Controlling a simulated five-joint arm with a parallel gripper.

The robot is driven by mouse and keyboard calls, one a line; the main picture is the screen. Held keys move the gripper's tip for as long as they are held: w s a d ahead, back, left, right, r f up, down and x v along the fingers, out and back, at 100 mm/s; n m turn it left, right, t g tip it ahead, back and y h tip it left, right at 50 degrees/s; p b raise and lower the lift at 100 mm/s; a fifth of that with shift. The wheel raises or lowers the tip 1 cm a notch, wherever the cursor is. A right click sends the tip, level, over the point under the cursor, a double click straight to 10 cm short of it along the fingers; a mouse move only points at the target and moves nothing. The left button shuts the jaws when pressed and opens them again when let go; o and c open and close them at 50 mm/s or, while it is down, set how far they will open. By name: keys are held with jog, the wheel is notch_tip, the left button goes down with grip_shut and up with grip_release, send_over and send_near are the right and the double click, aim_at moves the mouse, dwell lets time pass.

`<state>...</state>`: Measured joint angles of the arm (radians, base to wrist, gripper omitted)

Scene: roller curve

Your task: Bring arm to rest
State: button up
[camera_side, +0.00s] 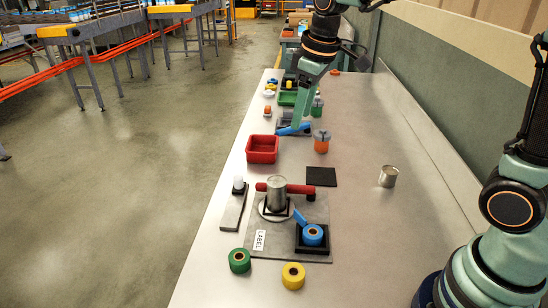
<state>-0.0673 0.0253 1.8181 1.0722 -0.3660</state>
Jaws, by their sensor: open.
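My gripper (294,130) is in the upper middle of the side view, at the end of a teal and black arm that comes in from the top. Its blue fingers are open and nothing shows between them. In the picture it is just above the red tray (262,157) and left of an orange pot with a grey lid (321,147). Its height over the table is hard to tell. My arm's base and lower links are at the lower right. The arm's middle part is out of frame.
A grey plate (272,246) marked LABEL bears a metal can (276,196), a red bar and a blue roll (313,235). Green (239,260) and yellow (293,276) rolls lie in front. A metal cup (388,176) stands right. The table's right side is mostly clear.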

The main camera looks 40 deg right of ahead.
jog(key=s+d+m+t, duration=0.2)
jog(key=s+m, duration=0.3)
jog(key=s, duration=0.8)
jog(key=shift+d+f+t, duration=0.25)
jog(key=shift+d+t, duration=0.15)
jog(key=shift+t, duration=0.1)
